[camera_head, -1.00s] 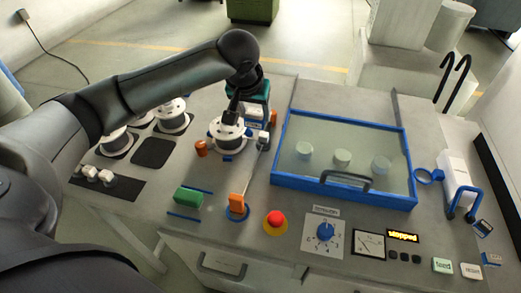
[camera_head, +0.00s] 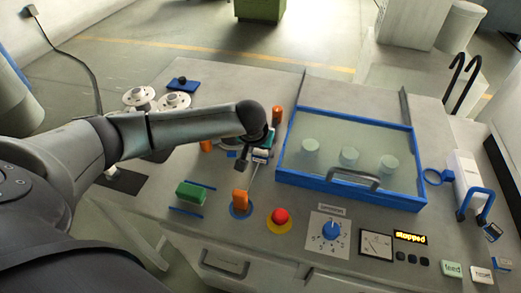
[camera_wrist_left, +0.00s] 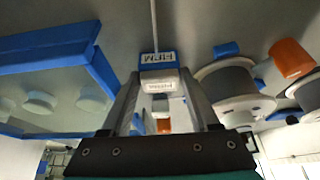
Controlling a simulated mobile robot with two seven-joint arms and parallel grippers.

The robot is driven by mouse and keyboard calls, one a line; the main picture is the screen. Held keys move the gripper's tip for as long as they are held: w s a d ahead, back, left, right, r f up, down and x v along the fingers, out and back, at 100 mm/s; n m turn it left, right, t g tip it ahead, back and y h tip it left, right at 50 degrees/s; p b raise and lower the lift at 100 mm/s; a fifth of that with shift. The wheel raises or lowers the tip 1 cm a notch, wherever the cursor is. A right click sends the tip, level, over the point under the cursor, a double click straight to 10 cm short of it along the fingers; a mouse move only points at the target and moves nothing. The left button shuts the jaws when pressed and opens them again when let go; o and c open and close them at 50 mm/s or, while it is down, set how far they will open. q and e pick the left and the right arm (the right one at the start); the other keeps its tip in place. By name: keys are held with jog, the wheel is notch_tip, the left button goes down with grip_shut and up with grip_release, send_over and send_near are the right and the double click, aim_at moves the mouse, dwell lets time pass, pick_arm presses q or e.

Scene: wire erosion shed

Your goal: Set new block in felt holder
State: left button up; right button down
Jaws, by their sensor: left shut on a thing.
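My left gripper (camera_head: 243,163) is over the table, just left of the blue-framed tray. My right gripper is out of view.
The blue-framed clear cover (camera_head: 350,160) stands close on the right. An orange post (camera_head: 277,115) and a spool (camera_wrist_left: 235,88) are near the gripper. My arm hides most of the dark mat (camera_head: 121,181).

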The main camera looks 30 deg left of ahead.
pick_arm(q)
jog(key=shift+f, duration=0.1)
jog(key=o, duration=1.4)
jog(key=shift+c, duration=0.2)
